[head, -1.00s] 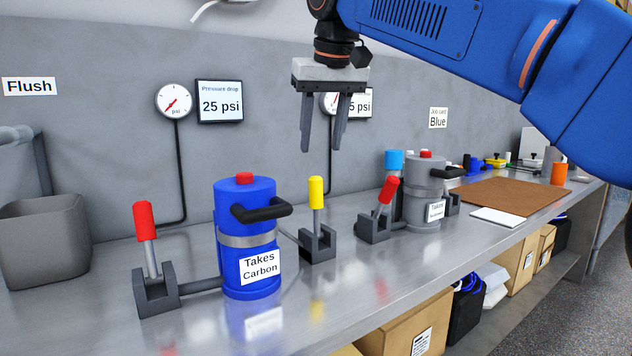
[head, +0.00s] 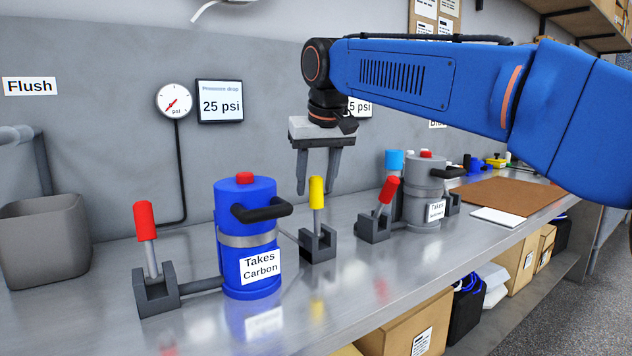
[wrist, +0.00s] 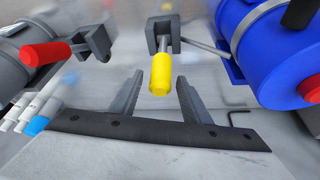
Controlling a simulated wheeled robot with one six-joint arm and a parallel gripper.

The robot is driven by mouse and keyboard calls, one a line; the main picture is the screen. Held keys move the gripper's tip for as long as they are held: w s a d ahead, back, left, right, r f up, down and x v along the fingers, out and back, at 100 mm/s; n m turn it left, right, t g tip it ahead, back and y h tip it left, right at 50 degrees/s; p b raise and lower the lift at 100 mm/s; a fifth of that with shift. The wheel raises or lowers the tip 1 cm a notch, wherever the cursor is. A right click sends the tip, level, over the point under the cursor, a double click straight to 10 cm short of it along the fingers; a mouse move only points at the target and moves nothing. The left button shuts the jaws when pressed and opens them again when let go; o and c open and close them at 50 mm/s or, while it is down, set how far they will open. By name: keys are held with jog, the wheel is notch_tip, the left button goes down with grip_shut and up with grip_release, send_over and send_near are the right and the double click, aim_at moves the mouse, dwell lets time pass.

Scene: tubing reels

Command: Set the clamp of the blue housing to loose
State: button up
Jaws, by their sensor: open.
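The blue housing (head: 246,255) stands upright on the steel bench, labelled "Takes Carbon", with a red cap, a black side handle and a grey band clamp (head: 246,238) around it. A red-handled lever (head: 145,222) stands in a bracket at its left. A yellow-handled lever (head: 316,193) stands nearly upright in a bracket at its right. My gripper (head: 317,190) is open, pointing down around the yellow handle's level in the head view. In the wrist view the yellow handle (wrist: 161,71) lies between and beyond the fingertips (wrist: 158,85), and the housing (wrist: 270,55) is at right.
A grey housing (head: 424,200) with a red-handled lever (head: 388,192) stands to the right. A grey bin (head: 45,240) is at the left. A brown mat (head: 505,195) lies farther right. The front bench strip is clear.

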aim_at(321, 195)
grip_shut()
jog(key=shift+s+d, duration=0.1)
jog(key=shift+s, duration=0.05)
jog(key=shift+s+d+f+t+y, duration=0.1)
jog(key=shift+s+d+t+y, duration=0.3)
jog(key=shift+s+t, duration=0.25)
jog(key=shift+s+d+t+y, duration=0.3)
jog(key=shift+s+d+t, duration=0.25)
jog(key=shift+s, duration=0.15)
jog(key=shift+s+d+f+t+y, duration=0.3)
jog(key=shift+s+d+t+y, duration=0.1)
jog(key=shift+s+t, duration=0.2)
jog(key=shift+s+d+f+t+y, duration=0.25)
jog(key=shift+s+d+t+y, duration=0.15)
jog(key=shift+s+t, duration=0.2)
jog(key=shift+f, duration=0.1)
grip_release()
